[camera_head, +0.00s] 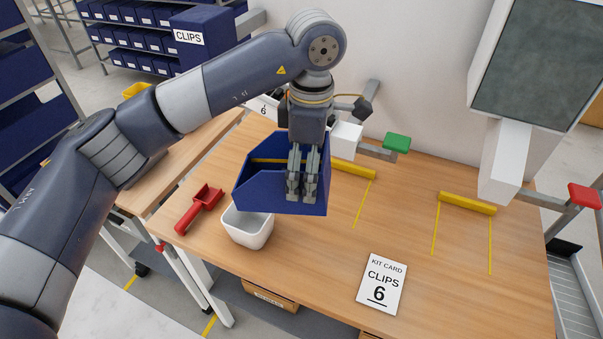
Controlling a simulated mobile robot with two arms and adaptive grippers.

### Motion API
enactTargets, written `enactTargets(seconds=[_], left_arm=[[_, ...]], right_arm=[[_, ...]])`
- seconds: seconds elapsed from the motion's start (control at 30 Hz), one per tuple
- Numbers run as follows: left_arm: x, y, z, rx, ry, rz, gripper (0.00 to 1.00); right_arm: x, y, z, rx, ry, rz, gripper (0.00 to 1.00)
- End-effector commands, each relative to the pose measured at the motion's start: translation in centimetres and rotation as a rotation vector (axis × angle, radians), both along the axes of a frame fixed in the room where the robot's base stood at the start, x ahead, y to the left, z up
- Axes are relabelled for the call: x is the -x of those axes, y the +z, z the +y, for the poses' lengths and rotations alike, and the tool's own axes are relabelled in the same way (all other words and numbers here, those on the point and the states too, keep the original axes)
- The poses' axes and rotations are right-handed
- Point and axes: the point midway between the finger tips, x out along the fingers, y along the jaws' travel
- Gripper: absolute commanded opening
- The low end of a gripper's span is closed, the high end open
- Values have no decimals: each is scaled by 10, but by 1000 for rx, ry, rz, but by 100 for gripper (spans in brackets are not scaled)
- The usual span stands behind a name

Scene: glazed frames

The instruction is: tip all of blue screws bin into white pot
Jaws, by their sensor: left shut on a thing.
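The blue bin (262,196) is held above the table by my left gripper (301,192). The gripper points down, with its fingers shut on the bin's wall. The bin's inside is partly hidden, and I cannot see any screws in it. The white pot (247,232) stands upright on the table, just below and to the left of the bin. The bin's lower edge covers part of the pot's rim, and I cannot tell whether they touch. My right gripper is not in view.
A red scoop (199,209) lies left of the pot. A kit card (382,284) reading "CLIPS 6" lies at the front right. Yellow strips (467,203) mark the wooden table (330,245). A screen (540,50) stands at the right. The table's middle is clear.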

Motion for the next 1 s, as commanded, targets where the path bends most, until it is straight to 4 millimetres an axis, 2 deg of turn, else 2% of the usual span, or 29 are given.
enactTargets(seconds=[0.33,1.0], left_arm=[[-2,12,22,418,3,35,59],[-5,16,54,729,1,61,59]], right_arm=[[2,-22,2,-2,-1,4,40],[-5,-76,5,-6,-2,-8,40]])
